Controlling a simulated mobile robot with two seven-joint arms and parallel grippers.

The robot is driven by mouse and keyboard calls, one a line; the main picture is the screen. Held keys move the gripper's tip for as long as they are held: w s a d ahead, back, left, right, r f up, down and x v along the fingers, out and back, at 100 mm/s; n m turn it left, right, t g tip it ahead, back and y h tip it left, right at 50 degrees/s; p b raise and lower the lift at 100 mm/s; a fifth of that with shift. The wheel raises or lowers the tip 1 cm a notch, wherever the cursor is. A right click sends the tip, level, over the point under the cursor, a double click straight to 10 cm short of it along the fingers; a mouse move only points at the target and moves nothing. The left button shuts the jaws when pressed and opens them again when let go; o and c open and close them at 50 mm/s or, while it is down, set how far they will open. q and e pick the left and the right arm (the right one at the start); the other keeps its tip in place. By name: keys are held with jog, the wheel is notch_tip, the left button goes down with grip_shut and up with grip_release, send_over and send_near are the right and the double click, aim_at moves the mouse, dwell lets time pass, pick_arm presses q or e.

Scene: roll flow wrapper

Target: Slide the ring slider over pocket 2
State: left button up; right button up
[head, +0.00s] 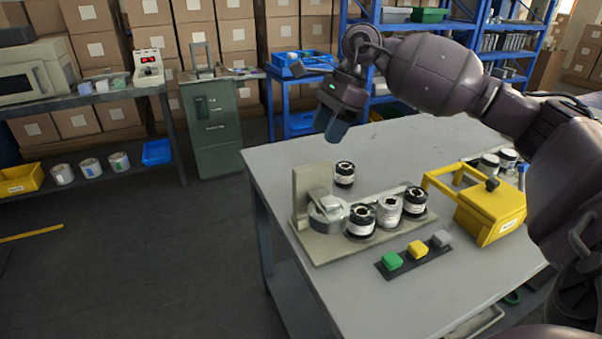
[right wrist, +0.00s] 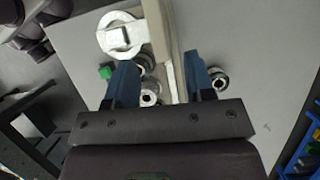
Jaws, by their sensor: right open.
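The ring slider (head: 328,211) is a pale grey round piece with a raised block. It sits at the left end of the beige base plate (head: 345,245), beside an upright beige panel (head: 302,195). It also shows as a ring in the right wrist view (right wrist: 120,36). Three dark-and-white rolls, left (head: 361,221), middle (head: 389,211) and right (head: 414,201), stand in a row on the plate. No pocket numbers are readable. My right gripper (head: 330,128) is open and empty, above the table's back left, clear of the slider. Its blue fingers (right wrist: 160,82) show in the wrist view.
A loose roll (head: 344,174) stands behind the base plate. A strip with green, yellow and grey buttons (head: 417,251) lies in front. A yellow handled box (head: 492,212) and more rolls (head: 488,166) are at the right. The table's back middle is clear.

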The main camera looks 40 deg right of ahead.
aim_at(314, 165)
jog(key=shift+s+d, duration=0.1)
jog(key=shift+s, duration=0.15)
jog(key=shift+f+n, duration=0.25)
jog(key=shift+n, duration=0.05)
jog(key=b+x, duration=0.1)
jog(key=x, duration=0.8)
pick_arm(q)
jog(key=shift+s+f, duration=0.1)
jog(key=shift+f, duration=0.85)
pick_arm(e)
jog(key=shift+w+a+f, duration=0.1)
jog(key=shift+a+f, duration=0.35)
jog(key=shift+f, duration=0.15)
jog(key=c, duration=0.9)
pick_arm(q)
jog(key=shift+s+f+g, duration=0.1)
jog(key=shift+s+g, duration=0.2)
jog(key=shift+s, duration=0.15)
pick_arm(e)
grip_shut()
